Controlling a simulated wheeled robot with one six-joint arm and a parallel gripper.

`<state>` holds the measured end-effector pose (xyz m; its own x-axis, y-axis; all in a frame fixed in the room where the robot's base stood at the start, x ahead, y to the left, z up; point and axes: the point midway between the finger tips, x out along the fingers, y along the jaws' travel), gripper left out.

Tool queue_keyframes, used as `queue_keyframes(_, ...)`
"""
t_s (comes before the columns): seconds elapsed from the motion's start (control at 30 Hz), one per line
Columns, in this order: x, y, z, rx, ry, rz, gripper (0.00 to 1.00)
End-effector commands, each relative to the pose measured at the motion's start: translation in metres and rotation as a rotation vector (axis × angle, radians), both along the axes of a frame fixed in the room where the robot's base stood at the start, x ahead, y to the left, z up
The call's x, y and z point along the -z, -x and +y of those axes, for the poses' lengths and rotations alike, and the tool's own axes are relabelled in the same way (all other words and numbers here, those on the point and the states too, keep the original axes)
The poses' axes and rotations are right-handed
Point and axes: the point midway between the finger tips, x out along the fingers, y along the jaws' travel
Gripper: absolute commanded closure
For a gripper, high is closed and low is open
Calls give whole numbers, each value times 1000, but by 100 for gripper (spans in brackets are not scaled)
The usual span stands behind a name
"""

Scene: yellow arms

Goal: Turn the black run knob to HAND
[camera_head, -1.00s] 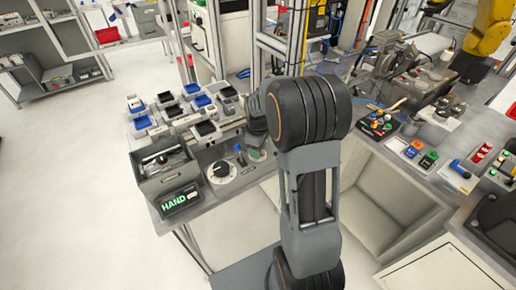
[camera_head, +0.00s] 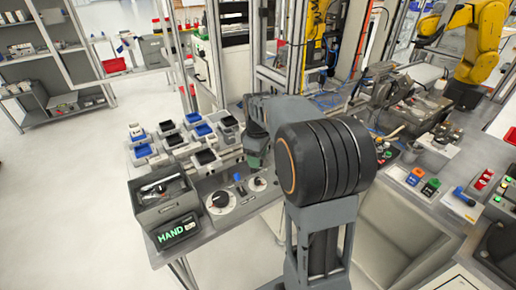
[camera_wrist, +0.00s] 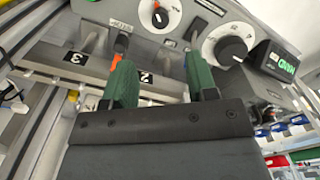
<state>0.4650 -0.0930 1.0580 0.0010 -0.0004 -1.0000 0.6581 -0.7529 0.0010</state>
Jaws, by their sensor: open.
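The black run knob (camera_head: 220,199) sits on a round white dial on the bench panel at the lower left in the head view. In the wrist view the black knob (camera_wrist: 231,47) and its white dial are at the upper right, beyond my fingers and apart from them. The dial's markings are too small to read. A display (camera_head: 177,230) beside it shows HAND in green; it also appears in the wrist view (camera_wrist: 279,61). My gripper (camera_wrist: 161,84) is open and empty, with two green fingers spread apart. In the head view my arm partly hides it.
A smaller dial (camera_head: 258,184) and a blue-topped control (camera_head: 239,186) stand right of the knob. A grey open box (camera_head: 163,196) stands behind the display. Several small bins (camera_head: 194,118) are farther back. Numbered plates (camera_wrist: 78,58) lie near my left finger.

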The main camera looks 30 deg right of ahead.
Motion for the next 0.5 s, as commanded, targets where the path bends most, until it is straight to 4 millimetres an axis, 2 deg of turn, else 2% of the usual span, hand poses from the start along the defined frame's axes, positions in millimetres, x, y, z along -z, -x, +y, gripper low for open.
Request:
queue_keyframes(0.1,-17,0,0,0,1,-2,47)
queue_keyframes(0.2,-26,0,0,0,1,-1,47)
queue_keyframes(0.5,-35,0,0,0,0,0,47)
